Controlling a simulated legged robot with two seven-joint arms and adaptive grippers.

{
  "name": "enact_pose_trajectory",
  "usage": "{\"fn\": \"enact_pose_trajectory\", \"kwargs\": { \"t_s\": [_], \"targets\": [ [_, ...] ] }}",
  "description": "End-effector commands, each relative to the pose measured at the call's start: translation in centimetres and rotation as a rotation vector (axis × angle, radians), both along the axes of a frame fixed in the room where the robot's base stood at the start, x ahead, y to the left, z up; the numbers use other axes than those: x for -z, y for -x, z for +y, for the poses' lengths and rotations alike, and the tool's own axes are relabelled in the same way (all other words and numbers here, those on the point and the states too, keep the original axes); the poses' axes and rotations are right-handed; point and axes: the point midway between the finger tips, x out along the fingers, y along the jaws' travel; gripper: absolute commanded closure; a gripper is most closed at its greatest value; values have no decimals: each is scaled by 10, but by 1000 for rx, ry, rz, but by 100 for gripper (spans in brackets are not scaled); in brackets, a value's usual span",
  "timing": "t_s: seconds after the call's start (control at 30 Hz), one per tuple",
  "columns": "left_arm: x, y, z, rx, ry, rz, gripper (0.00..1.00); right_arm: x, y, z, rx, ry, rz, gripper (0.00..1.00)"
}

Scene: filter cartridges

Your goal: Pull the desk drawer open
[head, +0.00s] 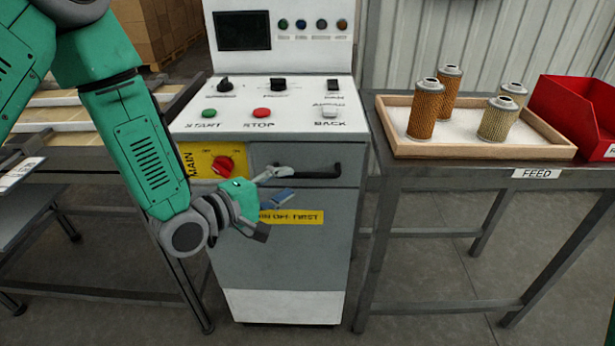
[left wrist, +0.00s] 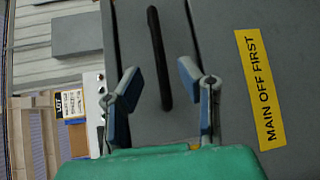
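The grey desk drawer (head: 347,179) is in the upper front of the grey control desk, and its front looks flush with the desk. Its black bar handle (head: 322,171) runs sideways across it in the head view. My left gripper (head: 283,184) is in front of the drawer at the handle's left end, fingers apart. In the left wrist view, the black handle (left wrist: 158,55) appears between the two open fingers of my left gripper (left wrist: 159,76); I see no finger closed on it. The gripper partly hides the handle's left end in the head view. My right gripper is not visible.
A red main switch (head: 222,165) on a yellow plate sits left of the drawer, close to my left arm. A yellow label (head: 305,217) is below the drawer. At right, a feed table holds a wooden tray (head: 480,152) with several filter cartridges and a red bin (head: 575,110).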

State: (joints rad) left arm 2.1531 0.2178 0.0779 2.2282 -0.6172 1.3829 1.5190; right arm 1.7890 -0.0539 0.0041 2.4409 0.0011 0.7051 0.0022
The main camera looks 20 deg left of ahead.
Motion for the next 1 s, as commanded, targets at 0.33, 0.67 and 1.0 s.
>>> {"fn": "enact_pose_trajectory", "kwargs": {
  "t_s": [0.33,0.67,1.0],
  "targets": [
    [8,-46,-31,1,-6,-1,68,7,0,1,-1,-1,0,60],
    [9,-52,-32,-1,-3,2,68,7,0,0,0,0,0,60],
    [10,-52,-30,-3,-3,2,100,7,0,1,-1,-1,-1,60]
  ]
}}
